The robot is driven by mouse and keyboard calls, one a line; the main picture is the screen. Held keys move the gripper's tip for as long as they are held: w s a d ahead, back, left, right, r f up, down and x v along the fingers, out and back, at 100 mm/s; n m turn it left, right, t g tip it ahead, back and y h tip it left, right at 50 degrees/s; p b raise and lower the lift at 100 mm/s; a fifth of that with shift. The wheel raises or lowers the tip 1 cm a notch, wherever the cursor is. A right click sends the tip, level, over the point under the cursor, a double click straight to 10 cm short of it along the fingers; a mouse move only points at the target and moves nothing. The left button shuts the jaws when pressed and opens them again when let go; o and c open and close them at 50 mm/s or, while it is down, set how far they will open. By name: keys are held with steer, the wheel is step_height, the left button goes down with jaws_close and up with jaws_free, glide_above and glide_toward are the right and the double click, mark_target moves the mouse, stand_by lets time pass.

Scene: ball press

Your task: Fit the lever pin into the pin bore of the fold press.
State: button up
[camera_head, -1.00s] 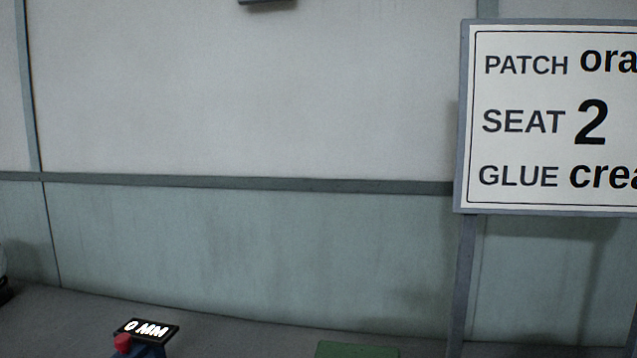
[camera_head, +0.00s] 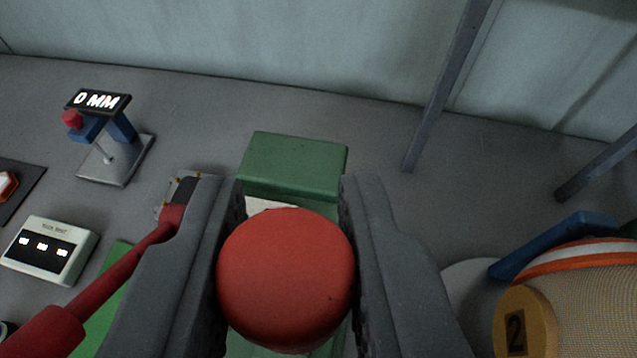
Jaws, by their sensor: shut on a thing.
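My gripper (camera_head: 290,200) fills the lower middle of the camera view. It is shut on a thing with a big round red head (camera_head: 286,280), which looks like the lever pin. The head hides any shank below it. Behind and under it is a green block (camera_head: 295,163) with more green below, which looks like the fold press. A red lever (camera_head: 115,275) runs up from the lower left to a dark fitting beside my left finger. The pin bore is hidden, and I cannot tell whether the pin touches the press.
At the left stand a blue gauge (camera_head: 100,102) reading "0 MM" and a pale box (camera_head: 48,250) with lit readouts. Grey posts (camera_head: 440,95) stand behind. Grey floor lies between.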

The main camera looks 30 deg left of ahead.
mark_target(270, 313)
steer(key=shift+s+a, duration=0.2)
steer(key=shift+a, duration=0.3)
steer(key=shift+f, duration=0.5)
steer(key=shift+f+b, duration=1.7)
steer(key=shift+f, duration=0.7)
steer(key=shift+s+d+f+b, duration=0.1)
steer(key=shift+f+b, duration=0.9)
steer(key=shift+f, duration=1.25)
steer(key=o, duration=1.1)
steer(key=shift+c, duration=0.2)
steer(key=b+v, duration=0.1)
steer(key=v, duration=1.2)
steer(key=shift+s+d+b, duration=0.25)
steer(key=shift+b, duration=0.1)
